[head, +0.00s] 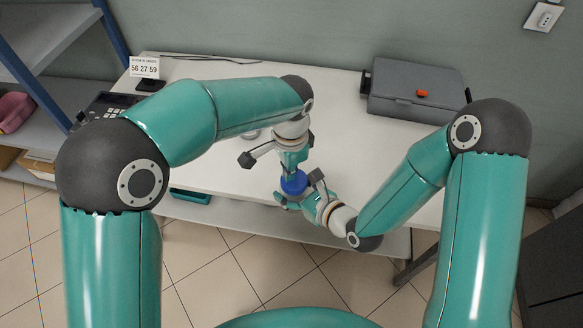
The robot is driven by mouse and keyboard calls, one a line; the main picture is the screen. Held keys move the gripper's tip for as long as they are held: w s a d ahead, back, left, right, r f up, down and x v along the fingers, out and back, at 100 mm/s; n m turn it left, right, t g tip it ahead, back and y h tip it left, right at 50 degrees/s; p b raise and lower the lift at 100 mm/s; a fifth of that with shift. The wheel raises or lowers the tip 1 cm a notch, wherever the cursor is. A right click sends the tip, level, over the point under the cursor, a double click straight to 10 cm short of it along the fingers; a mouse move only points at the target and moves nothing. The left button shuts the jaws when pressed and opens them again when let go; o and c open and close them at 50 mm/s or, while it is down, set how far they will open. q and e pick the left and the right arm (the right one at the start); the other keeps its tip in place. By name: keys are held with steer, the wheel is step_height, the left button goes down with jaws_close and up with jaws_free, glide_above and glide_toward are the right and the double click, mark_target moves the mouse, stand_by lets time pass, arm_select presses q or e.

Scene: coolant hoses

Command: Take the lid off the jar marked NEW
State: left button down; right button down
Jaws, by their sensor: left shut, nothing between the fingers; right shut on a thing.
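A small round blue thing (294,183) shows between my two grippers near the table's front edge. I cannot tell whether it is the jar or its lid, and no NEW marking can be read. My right gripper (291,198) is shut on it from below and the right. My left gripper (292,168) is shut and empty, pointing down just above it. Whether the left fingers touch it cannot be told. The grippers hide much of the blue thing.
A pale round thing (250,134) lies on the white table (345,150), partly behind my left arm. A grey case (418,92) stands at the back right. A number sign (144,68) stands back left.

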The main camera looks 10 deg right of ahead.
arm_select(q)
steer(key=n, duration=0.4)
steer(key=s+n, duration=0.1)
steer(key=n, duration=0.1)
steer(key=shift+d+f+n, duration=0.15)
steer(key=shift+f+n, duration=0.15)
steer(key=shift+f, duration=0.05)
steer(key=n, duration=0.4)
steer(key=shift+s+d, duration=0.1)
steer(key=shift+s, duration=0.15)
steer(key=n, duration=0.6)
steer(key=shift+s+d, duration=0.15)
steer(key=shift+d, duration=0.1)
steer(key=n, duration=0.6)
steer(key=shift+d+g, duration=0.25)
steer(key=shift+g, duration=0.05)
steer(key=c, duration=1.8)
jaws_free()
steer(key=o, duration=0.5)
steer(key=shift+a, duration=0.1)
